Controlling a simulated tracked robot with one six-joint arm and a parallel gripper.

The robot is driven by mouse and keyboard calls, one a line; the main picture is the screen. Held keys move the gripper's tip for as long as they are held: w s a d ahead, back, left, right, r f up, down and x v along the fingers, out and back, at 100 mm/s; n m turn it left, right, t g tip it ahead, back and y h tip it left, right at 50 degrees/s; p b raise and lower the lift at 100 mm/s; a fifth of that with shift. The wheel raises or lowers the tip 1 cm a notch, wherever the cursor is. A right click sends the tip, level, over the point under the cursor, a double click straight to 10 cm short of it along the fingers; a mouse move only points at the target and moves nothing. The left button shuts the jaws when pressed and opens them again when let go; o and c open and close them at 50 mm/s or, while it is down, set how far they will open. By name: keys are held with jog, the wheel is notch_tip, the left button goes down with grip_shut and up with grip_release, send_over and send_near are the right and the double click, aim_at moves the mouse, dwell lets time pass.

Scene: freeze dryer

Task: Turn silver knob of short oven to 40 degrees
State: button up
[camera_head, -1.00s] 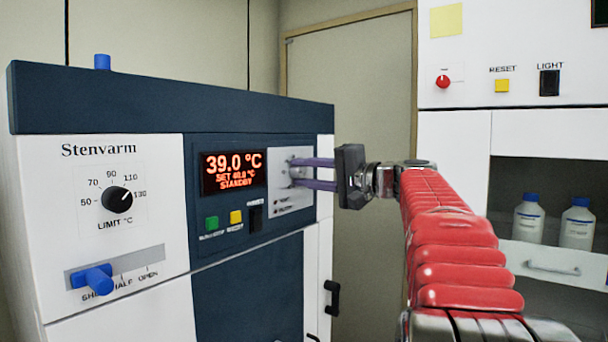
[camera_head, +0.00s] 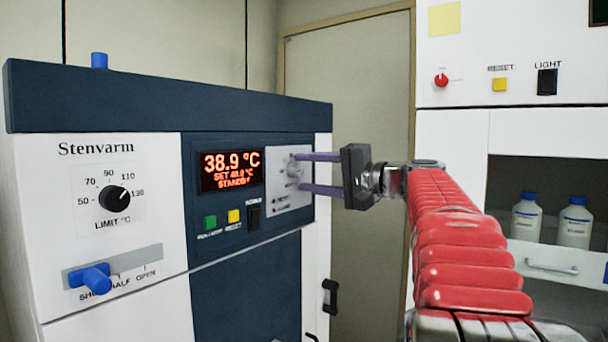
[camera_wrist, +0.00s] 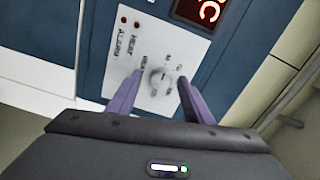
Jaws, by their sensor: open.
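The short oven (camera_head: 150,100), labelled Stenvarm, has a blue and white front. Its display (camera_head: 232,170) reads 38.9 °C, with a blurry SET line near 40 and STANDBY below. The silver knob (camera_head: 293,171) is on the pale panel right of the display. It also shows in the wrist view (camera_wrist: 158,81), with a dark pointer mark and small blurred labels around it. My gripper (camera_head: 297,172) is open, with its purple fingers on either side of the knob. In the wrist view my gripper (camera_wrist: 160,77) has visible gaps between fingers and knob.
A black limit knob (camera_head: 115,198) and a blue slider (camera_head: 95,277) are on the oven's left side. Green (camera_head: 210,222) and yellow (camera_head: 234,216) buttons and a black switch (camera_head: 254,217) lie below the display. A white cabinet with bottles (camera_head: 527,215) stands at right.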

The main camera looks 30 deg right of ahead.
jog(key=v, duration=1.2)
jog(key=shift+f, duration=0.1)
jog(key=w+a+f+n+g, duration=0.1)
jog(key=a+f+n+g, duration=0.4)
jog(key=a+f, duration=1.45)
jog(key=s+a+f+n+g+h, duration=0.3)
jog(key=s+a+f, duration=0.3)
jog(key=s+f, duration=0.2)
jog(key=s+a+f+n+g+h, duration=0.2)
jog(key=s+a+f, duration=0.4)
jog(key=f, duration=0.6)
jog(key=shift+s+a+f+n+g+h, duration=0.2)
jog(key=shift+s+a+n+g+h, duration=0.2)
jog(key=shift+s+n+g, duration=0.45)
